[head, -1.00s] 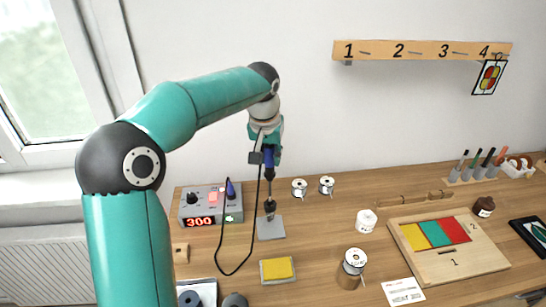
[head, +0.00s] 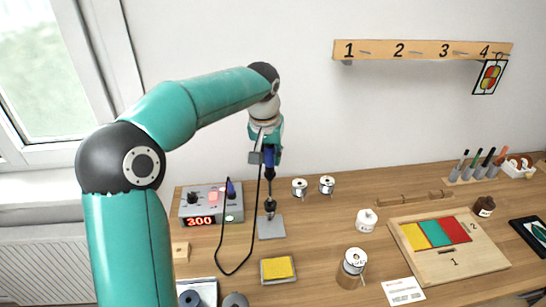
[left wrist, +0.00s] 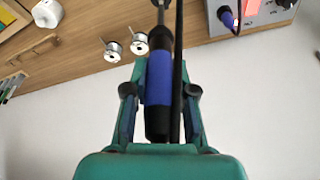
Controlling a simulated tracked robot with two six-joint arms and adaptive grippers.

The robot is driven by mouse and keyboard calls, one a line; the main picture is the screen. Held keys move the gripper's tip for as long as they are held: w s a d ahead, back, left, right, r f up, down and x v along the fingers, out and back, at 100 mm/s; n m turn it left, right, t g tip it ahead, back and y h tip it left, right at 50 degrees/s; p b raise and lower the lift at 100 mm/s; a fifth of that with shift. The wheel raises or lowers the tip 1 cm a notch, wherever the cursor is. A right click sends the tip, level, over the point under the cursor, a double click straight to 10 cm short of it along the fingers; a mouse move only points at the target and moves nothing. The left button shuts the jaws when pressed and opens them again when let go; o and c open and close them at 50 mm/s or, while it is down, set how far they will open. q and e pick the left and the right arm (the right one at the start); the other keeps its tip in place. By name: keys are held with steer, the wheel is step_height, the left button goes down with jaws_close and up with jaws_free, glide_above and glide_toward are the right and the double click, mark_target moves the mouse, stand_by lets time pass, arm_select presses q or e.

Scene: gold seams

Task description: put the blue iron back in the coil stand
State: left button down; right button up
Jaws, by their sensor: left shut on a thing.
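My left gripper (head: 268,150) is shut on the blue iron (left wrist: 158,85), whose blue handle shows between the fingers in the left wrist view. In the head view the iron (head: 269,157) hangs upright, tip down. Its lower end meets the dark coil stand (head: 270,206), which rises from a grey base plate (head: 271,229). I cannot tell how deep the tip is in the coil. A black cord loops from the iron down to the table and up to the grey control station (head: 207,201). My right gripper is not in view.
A yellow sponge in a tray (head: 278,269) lies in front of the stand. Solder spools (head: 300,187) stand behind it to the right. A wooden board with coloured tiles (head: 463,262) lies at right. A numbered hook rail (head: 420,50) is on the wall.

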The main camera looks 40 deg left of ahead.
mark_target(270, 184)
arm_select(q)
steer(key=shift+f+b, duration=4.2)
steer(key=shift+f, duration=1.35)
stand_by(1.8)
steer(key=c, duration=0.9)
jaws_free()
steer(key=shift+o, duration=0.2)
steer(key=shift+o, duration=0.3)
steer(key=o, duration=0.4)
